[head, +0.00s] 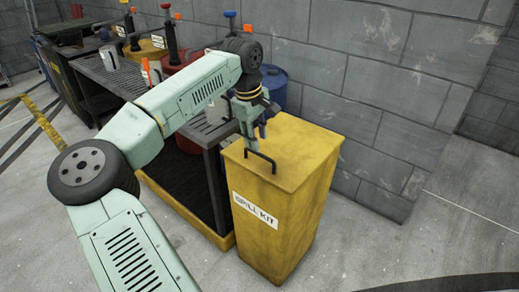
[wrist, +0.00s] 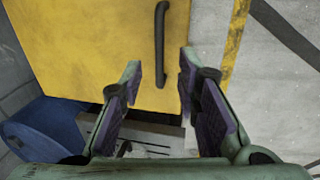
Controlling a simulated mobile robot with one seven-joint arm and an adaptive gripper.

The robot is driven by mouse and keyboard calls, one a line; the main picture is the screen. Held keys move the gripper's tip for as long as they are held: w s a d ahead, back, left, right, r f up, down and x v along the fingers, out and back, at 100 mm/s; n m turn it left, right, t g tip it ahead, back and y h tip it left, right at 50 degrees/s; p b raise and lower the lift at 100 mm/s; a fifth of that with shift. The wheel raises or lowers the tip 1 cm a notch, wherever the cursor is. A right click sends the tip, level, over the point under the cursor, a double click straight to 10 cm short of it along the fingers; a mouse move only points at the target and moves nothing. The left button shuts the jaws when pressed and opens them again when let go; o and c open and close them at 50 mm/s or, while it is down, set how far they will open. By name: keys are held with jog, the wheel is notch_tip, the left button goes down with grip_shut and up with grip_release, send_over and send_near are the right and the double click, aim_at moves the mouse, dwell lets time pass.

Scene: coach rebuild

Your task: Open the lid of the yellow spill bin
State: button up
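The yellow spill bin (head: 280,225) stands upright on the floor, with a "SPILL KIT" label on its front. Its flat yellow lid (head: 300,150) is closed. A dark bar handle (head: 260,162) sits at the lid's front edge. My gripper (head: 250,142) is over the lid's left part, close to the handle. In the wrist view my gripper (wrist: 160,68) is open, with purple-padded fingers apart and nothing held. The handle (wrist: 160,42) shows ahead there, its lower end in line with the gap between the fingertips. I cannot tell the height of the fingertips above the lid.
A metal grated bench (head: 112,75) with cans and pump containers stands left of the bin. A blue drum (head: 273,85) is behind the bin, by the grey block wall (head: 365,85). The floor (head: 400,235) right of the bin is clear.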

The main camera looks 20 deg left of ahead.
aim_at(260, 155)
jog(key=shift+w+d+f, duration=0.1)
jog(key=shift+w+f, duration=0.05)
jog(key=shift+f, duration=0.75)
jog(key=shift+w+d+f, duration=0.1)
jog(key=shift+w+f, duration=0.1)
jog(key=shift+f, duration=0.7)
jog(key=shift+w+d+f, duration=0.1)
jog(key=shift+w+f, duration=0.05)
jog(key=shift+f, duration=0.75)
jog(key=shift+c, duration=0.4)
grip_shut()
